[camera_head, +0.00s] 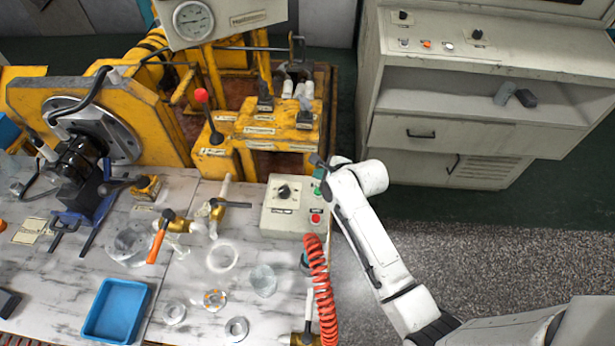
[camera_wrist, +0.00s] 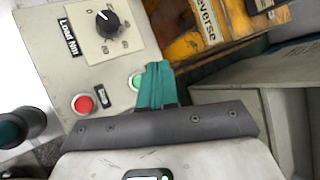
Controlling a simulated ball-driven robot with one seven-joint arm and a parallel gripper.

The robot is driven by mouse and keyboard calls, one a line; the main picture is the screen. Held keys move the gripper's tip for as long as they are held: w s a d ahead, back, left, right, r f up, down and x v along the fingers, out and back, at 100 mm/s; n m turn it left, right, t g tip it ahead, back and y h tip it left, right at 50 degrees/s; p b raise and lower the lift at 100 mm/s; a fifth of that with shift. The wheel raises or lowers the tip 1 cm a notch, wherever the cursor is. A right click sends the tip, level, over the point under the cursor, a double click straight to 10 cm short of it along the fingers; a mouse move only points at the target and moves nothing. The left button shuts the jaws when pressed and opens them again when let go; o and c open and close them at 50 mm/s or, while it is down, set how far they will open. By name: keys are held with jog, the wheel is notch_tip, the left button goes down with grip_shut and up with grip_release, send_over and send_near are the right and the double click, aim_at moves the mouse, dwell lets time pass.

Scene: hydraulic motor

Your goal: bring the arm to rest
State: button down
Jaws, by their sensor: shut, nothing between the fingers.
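My white arm (camera_head: 375,235) reaches up from the lower right in the head view. My gripper (camera_head: 319,172) is at the right edge of the grey control box (camera_head: 278,212), near its upper right corner. In the wrist view, the teal fingers of my gripper (camera_wrist: 158,68) are together and empty. They appear beside the green button (camera_wrist: 136,81), partly covering it. I cannot tell whether they touch the box. The red button (camera_wrist: 83,104) and the load knob (camera_wrist: 107,22) are in clear view.
A coiled red hose (camera_head: 321,290) stands close to my arm's left side. The yellow machine (camera_head: 270,128) is behind the box. A grey cabinet (camera_head: 480,145) stands at the back right. The marble-patterned bench (camera_head: 210,265) carries a blue tray (camera_head: 92,332) and fittings. The floor at right is open.

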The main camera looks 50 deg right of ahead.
jog(key=s+a+n, duration=0.1)
jog(key=n, duration=0.1)
jog(key=s+a+f+n+g, duration=0.1)
jog(key=s+n, duration=0.1)
jog(key=s+a+n+b, duration=0.1)
jog(key=n, duration=0.1)
jog(key=shift+s+a+f+y, duration=0.15)
jog(key=shift+a+f+y, duration=0.15)
jog(key=s+a+n+g+b, duration=0.1)
jog(key=s+a+n+g, duration=0.2)
jog(key=s+n, duration=0.7)
jog(key=s+a+n+g+b, duration=0.1)
jog(key=s+a+n+g, duration=0.3)
jog(key=s+a+n, duration=0.4)
jog(key=s+n, duration=0.3)
jog(key=n, duration=0.1)
jog(key=shift+r+n+y+b, duration=0.25)
jog(key=shift+n+y+b, duration=0.05)
jog(key=shift+y+b, duration=0.1)
